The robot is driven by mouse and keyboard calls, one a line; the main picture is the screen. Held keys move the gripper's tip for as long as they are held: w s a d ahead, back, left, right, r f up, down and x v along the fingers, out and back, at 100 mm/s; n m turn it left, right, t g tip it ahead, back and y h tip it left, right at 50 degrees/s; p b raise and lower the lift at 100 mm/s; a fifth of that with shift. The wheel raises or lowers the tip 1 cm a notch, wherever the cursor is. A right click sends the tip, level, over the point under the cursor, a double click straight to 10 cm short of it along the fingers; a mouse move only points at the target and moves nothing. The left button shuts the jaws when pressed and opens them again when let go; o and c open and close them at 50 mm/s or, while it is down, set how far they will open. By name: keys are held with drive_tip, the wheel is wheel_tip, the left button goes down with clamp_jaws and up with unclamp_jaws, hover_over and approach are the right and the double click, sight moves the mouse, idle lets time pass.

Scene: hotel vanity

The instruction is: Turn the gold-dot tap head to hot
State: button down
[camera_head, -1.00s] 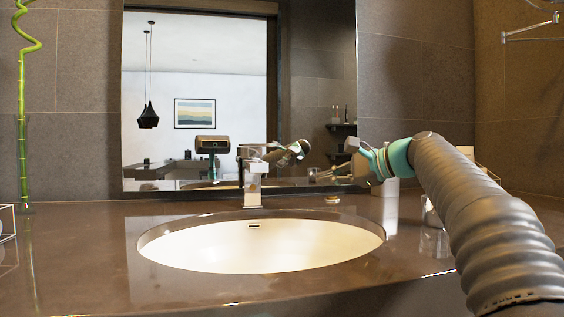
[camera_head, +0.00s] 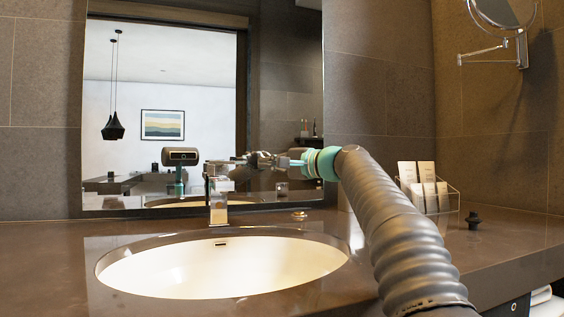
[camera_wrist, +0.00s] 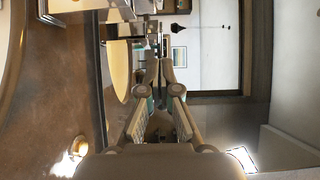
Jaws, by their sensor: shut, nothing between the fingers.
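The chrome tap (camera_head: 218,200) stands upright behind the sink, and its flat head (camera_head: 216,168) is on top. The tap also shows at the top edge of the wrist view (camera_wrist: 85,14), partly cut off. The gold dot is too small to make out. My gripper (camera_head: 243,160) reaches in from the right at about the height of the tap head, its tips close to the head's right side. I cannot tell whether they touch. In the wrist view my gripper's fingers (camera_wrist: 159,68) converge with nothing held between them.
The oval white sink (camera_head: 225,272) is set in the brown counter (camera_head: 45,250). The mirror (camera_head: 150,60) behind reflects my body and arm. The left counter is clear.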

drive_tip(key=shift+s+a+b, duration=0.25)
drive_tip(key=shift+a, duration=1.05)
drive_tip(key=shift+s+a+b, duration=0.25)
drive_tip(key=shift+a, duration=1)
drive_tip(key=shift+d, duration=0.1)
